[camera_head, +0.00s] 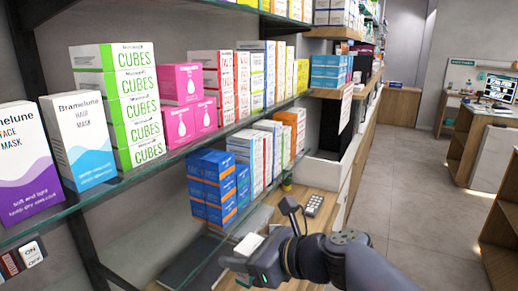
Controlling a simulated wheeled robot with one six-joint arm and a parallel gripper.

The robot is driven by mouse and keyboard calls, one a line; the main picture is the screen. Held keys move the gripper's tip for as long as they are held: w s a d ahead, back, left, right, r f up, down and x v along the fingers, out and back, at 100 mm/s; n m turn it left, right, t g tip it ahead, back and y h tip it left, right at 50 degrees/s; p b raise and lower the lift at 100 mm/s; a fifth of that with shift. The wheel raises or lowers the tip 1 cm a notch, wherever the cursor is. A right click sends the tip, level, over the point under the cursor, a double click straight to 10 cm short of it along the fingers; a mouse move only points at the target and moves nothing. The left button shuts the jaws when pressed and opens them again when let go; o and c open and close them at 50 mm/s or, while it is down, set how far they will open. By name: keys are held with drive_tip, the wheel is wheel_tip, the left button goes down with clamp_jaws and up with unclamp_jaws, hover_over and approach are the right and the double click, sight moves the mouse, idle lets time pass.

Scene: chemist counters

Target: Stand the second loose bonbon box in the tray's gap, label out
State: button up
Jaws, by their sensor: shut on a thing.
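My gripper (258,258) is low in the middle of the view, above the wooden counter and in front of the lower glass shelf. It is shut on a small white box (249,243), seen mostly from its pale top. The box's label side does not show, and the fingers and wrist cover part of it. I cannot make out which boxes here are bonbon boxes by their print. No tray with a gap can be clearly told in this view.
The upper glass shelf (150,188) carries green-white CUBES boxes (133,85), pink boxes (180,84) and face masks (27,160). Blue-orange boxes (210,190) and white boxes (255,150) stand below it. A keypad device (314,205) lies on the counter. Floor (410,200) is clear at right.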

drive_tip(key=w+d+f+m+t+h, duration=0.3)
drive_tip(key=w+d+f+m, duration=0.1)
drive_tip(key=w+d+f, duration=0.3)
drive_tip(key=w+d+f+m+t+h, duration=0.2)
drive_tip(key=w+d+f+m+h, duration=0.2)
drive_tip(key=w+d+f, duration=0.3)
drive_tip(key=d+f, duration=0.5)
drive_tip(key=shift+w+f+t, duration=0.15)
drive_tip(key=shift+f+t, duration=0.15)
drive_tip(key=shift+t, duration=0.1)
